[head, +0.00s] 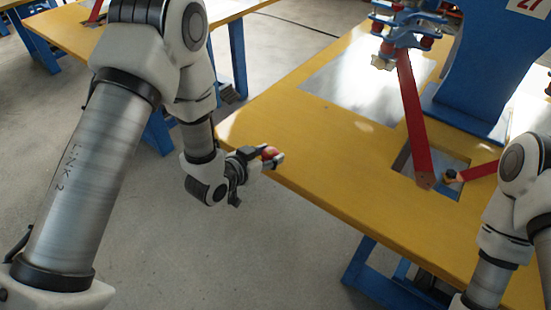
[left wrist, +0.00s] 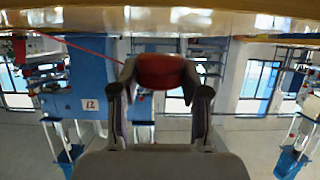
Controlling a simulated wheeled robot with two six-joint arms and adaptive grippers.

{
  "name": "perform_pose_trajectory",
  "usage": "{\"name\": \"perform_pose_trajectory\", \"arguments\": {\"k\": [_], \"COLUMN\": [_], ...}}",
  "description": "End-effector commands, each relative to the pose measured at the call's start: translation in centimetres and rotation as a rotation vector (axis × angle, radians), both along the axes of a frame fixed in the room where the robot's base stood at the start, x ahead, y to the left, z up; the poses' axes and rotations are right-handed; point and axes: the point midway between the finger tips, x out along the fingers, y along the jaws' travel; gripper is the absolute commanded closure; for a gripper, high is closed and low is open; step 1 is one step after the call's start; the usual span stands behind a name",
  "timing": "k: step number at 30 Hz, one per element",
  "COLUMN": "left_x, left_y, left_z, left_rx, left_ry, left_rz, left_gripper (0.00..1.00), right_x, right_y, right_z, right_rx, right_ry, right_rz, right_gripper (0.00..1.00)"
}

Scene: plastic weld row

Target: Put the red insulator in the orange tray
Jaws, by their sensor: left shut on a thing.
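The red insulator (left wrist: 160,72) is held between the two fingers of my left gripper (left wrist: 158,88) in the left wrist view. In the head view, my left gripper (head: 270,158) is near the left edge of the yellow table, and a small bit of red shows between its fingers. The gripper is shut on the insulator. I cannot make out an orange tray in either view. My right arm shows at the right edge of the head view, but its gripper is out of view.
The yellow table (head: 310,160) has a bare silver plate (head: 345,85) and a recessed opening with red bars near it. A blue welding machine (head: 480,60) stands at the back right. The table's left front part is clear. Grey floor lies below.

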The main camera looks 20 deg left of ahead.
Motion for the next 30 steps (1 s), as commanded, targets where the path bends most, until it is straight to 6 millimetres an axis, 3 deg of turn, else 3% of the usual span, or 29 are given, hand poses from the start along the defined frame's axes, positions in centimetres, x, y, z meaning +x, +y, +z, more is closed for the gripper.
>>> {"name": "perform_pose_trajectory", "arguments": {"k": [3, 6, 12, 22, 23, 24, 25, 30], "left_x": [2.7, 3.6, 3.6, 3.6, 3.6, 3.6, 3.6, 3.6], "left_y": [-0.6, -0.8, -0.7, -0.7, -0.7, -0.7, -0.7, -0.7], "left_z": [-0.1, -0.6, -3.7, -4.3, -4.2, -4.2, -4.2, -4.2], "left_rx": [0.001, -0.001, 0.0, 0.0, 0.0, 0.0, 0.0, 0.0], "left_ry": [-0.003, 0.001, 0.003, 0.001, 0.001, 0.001, 0.001, 0.001], "left_rz": [-0.001, 0.0, 0.002, 0.001, 0.001, 0.001, 0.001, 0.001], "left_gripper": [0.9, 0.9, 0.9, 0.9, 0.47, 0.33, 0.3, 0.3], "right_x": [0.0, 0.0, 0.0, 0.0, 0.0, 0.0, 0.0, 0.0], "right_y": [0.0, 0.0, 0.0, 0.0, 0.0, 0.0, 0.0, 0.0], "right_z": [0.4, 0.4, 0.4, 0.1, 0.1, 0.2, 0.2, 0.2], "right_rx": [0.0, 0.0, 0.0, 0.0, 0.0, 0.0, 0.0, 0.0], "right_ry": [0.001, 0.001, 0.001, 0.001, 0.001, 0.001, 0.001, 0.001], "right_rz": [0.0, 0.0, 0.0, 0.0, 0.0, 0.0, 0.0, 0.0], "right_gripper": [0.6, 0.6, 0.6, 0.6, 0.6, 0.6, 0.6, 0.6]}}
